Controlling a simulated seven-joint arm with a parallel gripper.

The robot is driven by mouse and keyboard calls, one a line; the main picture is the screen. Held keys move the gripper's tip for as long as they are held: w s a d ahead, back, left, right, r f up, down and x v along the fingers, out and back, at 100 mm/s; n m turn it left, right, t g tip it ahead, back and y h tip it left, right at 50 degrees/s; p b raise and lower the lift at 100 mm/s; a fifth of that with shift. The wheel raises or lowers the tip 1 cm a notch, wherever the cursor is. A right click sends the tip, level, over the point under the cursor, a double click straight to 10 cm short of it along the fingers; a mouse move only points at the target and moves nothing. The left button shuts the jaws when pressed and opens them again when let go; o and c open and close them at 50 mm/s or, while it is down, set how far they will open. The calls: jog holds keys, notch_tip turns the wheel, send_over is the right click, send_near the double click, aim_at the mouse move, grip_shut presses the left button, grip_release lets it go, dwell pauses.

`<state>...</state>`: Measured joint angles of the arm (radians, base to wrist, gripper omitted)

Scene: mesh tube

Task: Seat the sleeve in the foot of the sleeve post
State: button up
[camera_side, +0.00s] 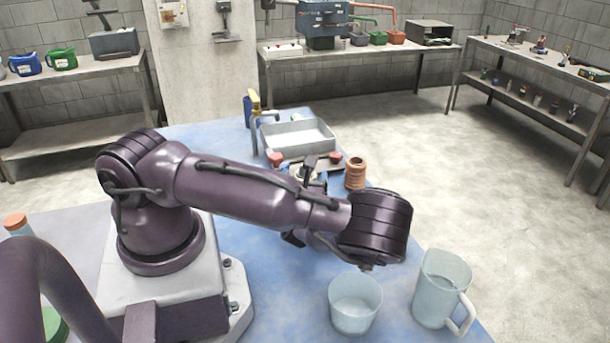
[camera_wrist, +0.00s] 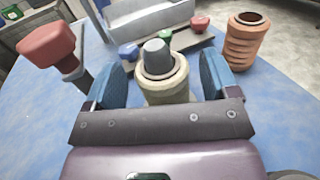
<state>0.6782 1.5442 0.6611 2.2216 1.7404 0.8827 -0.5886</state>
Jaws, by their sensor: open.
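My gripper (camera_wrist: 163,78) is open, its two blue pads on either side of a beige round-walled piece (camera_wrist: 168,88). A grey round-topped peg (camera_wrist: 158,55) stands inside that piece's rim. I take these for the sleeve and the sleeve post, but cannot tell where one ends and the other begins. Small gaps show beside the pads; contact is unclear, and the lower part is hidden by my gripper. In the side view my arm mostly hides my gripper and this piece. An orange-brown ribbed tube (camera_wrist: 247,40) with a dark open top stands upright to the right, also in the side view (camera_side: 355,173).
A red-topped knob on a dark stem (camera_wrist: 48,45) rises close to the left pad. Behind is a strip with blue, green and red knobs (camera_wrist: 200,23), then a grey tray (camera_side: 296,137). A clear cup (camera_side: 355,304) and a jug (camera_side: 440,288) stand at the table's near right.

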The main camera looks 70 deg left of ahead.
jog(key=shift+v, duration=1.8)
